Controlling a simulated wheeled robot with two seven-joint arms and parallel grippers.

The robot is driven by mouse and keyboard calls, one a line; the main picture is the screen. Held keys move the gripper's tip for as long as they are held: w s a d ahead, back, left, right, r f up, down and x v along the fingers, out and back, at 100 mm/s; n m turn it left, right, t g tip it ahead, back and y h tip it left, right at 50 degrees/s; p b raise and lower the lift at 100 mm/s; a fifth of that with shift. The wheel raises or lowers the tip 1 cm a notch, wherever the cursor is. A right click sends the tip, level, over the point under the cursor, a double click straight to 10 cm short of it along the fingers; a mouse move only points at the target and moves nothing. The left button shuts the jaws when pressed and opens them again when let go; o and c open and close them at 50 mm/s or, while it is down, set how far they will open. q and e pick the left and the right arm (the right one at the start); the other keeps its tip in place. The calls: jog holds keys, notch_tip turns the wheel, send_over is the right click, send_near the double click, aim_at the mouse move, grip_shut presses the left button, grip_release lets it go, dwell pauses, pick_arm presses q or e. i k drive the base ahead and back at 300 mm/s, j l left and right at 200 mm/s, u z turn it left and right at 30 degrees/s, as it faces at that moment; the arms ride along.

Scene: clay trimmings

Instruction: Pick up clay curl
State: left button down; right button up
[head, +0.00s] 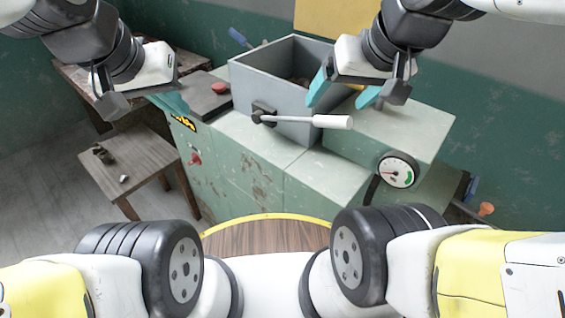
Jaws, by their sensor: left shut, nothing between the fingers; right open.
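I cannot make out a clay curl for sure. Small dark pieces (103,154) and a small pale piece (124,179) lie on the wooden stool at the left. Brownish matter (298,80) shows inside the grey open-topped box (292,128), too small to identify. My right gripper (342,95) is open, its teal fingers apart at the right side of the box, one finger over the rim area. My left gripper (172,103) is shut and empty, left of the box near a dark plate; its fingers are partly hidden by its own wrist.
The box stands on a worn green machine bench (240,165), with a white-handled lever (320,121) on its front and a round gauge (397,171) to the right. A dark plate with a red knob (221,88) is left of the box. The stool (135,162) stands lower left.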

aim_at(97, 147)
jog(key=u, duration=1.4)
jog(key=i+j+z, duration=0.15)
jog(key=i+j, duration=0.3)
jog(key=i, duration=0.15)
jog(key=i+j+z, duration=0.15)
jog(key=i+j, duration=0.4)
jog(key=i+j+z, duration=0.2)
jog(key=i+j, duration=0.4)
jog(key=i+j+z, duration=0.15)
jog(key=i+j, duration=0.35)
jog(key=j, duration=0.15)
